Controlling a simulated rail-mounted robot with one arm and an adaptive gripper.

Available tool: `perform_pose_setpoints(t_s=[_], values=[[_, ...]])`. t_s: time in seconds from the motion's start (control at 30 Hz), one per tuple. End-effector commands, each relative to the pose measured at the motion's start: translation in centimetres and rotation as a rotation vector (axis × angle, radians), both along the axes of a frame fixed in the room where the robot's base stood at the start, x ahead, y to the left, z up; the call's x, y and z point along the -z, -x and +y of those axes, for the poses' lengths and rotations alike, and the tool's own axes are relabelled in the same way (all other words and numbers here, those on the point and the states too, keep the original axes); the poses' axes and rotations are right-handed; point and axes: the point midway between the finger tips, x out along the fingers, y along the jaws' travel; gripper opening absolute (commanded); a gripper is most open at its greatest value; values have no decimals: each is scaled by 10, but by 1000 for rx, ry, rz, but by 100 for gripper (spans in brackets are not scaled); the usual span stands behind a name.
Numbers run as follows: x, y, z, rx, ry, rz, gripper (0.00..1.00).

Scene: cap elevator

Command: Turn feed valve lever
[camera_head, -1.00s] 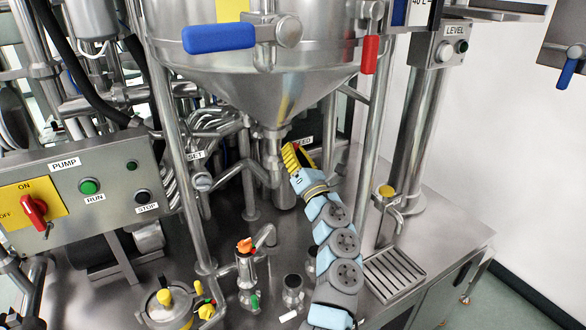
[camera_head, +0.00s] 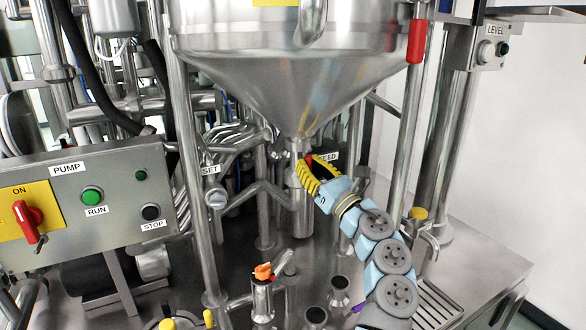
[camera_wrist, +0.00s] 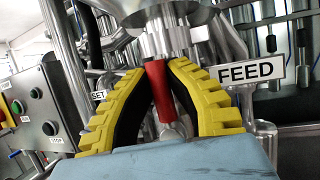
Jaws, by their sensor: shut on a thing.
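The red feed valve lever (camera_wrist: 160,92) hangs below the funnel's outlet, beside the FEED label (camera_wrist: 247,73). In the wrist view it lies between the two yellow ribbed fingers of my gripper (camera_wrist: 160,70), which are closed in on it near their tips. In the head view my gripper (camera_head: 309,172) reaches the outlet pipe (camera_head: 298,205) from the lower right. Only a small red part of the lever shows there, and the fingers hide the rest.
The steel funnel (camera_head: 300,90) hangs just above my gripper. A frame post (camera_head: 403,150) with a red handle (camera_head: 417,42) stands to the right. The pump panel (camera_head: 85,200) is at the left. A small valve with an orange top (camera_head: 262,272) stands on the deck below.

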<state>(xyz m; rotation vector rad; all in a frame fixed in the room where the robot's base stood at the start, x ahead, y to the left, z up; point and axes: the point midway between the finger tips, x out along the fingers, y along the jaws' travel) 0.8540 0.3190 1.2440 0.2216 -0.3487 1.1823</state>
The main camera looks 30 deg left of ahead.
Motion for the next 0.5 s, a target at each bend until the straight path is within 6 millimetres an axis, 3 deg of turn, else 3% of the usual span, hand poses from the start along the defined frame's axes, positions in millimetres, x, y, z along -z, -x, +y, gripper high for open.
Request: perform_pose_setpoints(t_s=[0.37,0.4,0.5], values=[[-3,1,0,-3,-1,-8,0],[-3,1,0,-3,-1,-8,23],[-3,1,0,-2,-1,-6,45]])
